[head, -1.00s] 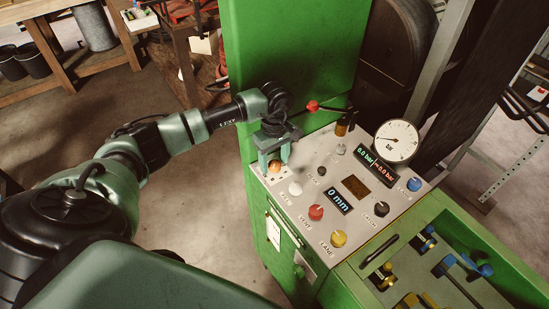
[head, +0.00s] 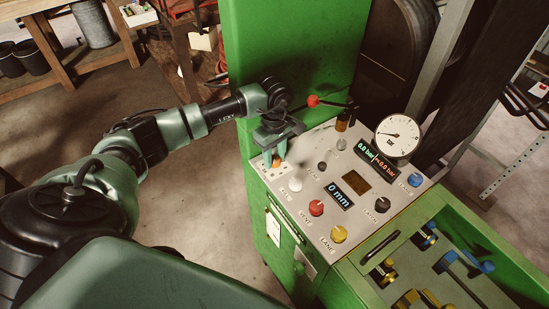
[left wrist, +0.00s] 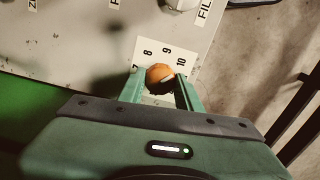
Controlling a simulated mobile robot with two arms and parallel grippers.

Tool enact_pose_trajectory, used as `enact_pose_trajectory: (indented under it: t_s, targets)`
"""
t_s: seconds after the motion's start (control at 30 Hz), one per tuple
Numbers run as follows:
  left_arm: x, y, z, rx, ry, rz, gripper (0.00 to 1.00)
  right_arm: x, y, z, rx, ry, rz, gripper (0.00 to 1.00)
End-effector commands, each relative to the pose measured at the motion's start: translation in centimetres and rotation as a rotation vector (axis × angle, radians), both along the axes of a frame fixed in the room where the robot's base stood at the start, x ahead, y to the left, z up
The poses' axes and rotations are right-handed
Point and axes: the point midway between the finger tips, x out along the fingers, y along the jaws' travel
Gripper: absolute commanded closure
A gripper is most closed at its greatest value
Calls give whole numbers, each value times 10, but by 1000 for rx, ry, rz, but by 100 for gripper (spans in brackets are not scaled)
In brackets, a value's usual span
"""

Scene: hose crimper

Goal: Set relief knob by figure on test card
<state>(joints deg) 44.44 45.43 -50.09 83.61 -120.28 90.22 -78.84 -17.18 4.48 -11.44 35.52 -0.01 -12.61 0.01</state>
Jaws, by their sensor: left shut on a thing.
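An orange relief knob (head: 276,163) sits at the left corner of the sloped control panel (head: 318,225). My left gripper (head: 271,155) is shut on it from above. The left wrist view shows the orange knob (left wrist: 160,77) between the two green fingertips (left wrist: 161,88). A white scale plate (left wrist: 166,52) around it carries the figures 7, 8, 9 and 10; the fingers hide the rest. The knob's pale mark points toward the right, near the 10. A white card (head: 273,228) hangs on the cabinet front, its writing too small to read. My right gripper is out of view.
Close by are a white knob (head: 295,184), a red knob (head: 316,208), a yellow knob (head: 339,234) and a red-tipped lever (head: 313,101). A round gauge (head: 398,135) and lit displays (head: 376,160) stand farther right. A green column (head: 290,60) rises behind.

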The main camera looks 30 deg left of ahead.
Motion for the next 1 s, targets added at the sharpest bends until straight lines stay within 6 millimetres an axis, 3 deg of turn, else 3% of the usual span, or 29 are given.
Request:
enact_pose_trajectory:
  t_s: [0.5, 1.0]
  targets:
    - [1, 0, -2, 1, -3, 420, 100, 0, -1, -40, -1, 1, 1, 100]
    - [1, 0, 1, 0, -4, 654, 100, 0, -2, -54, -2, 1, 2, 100]
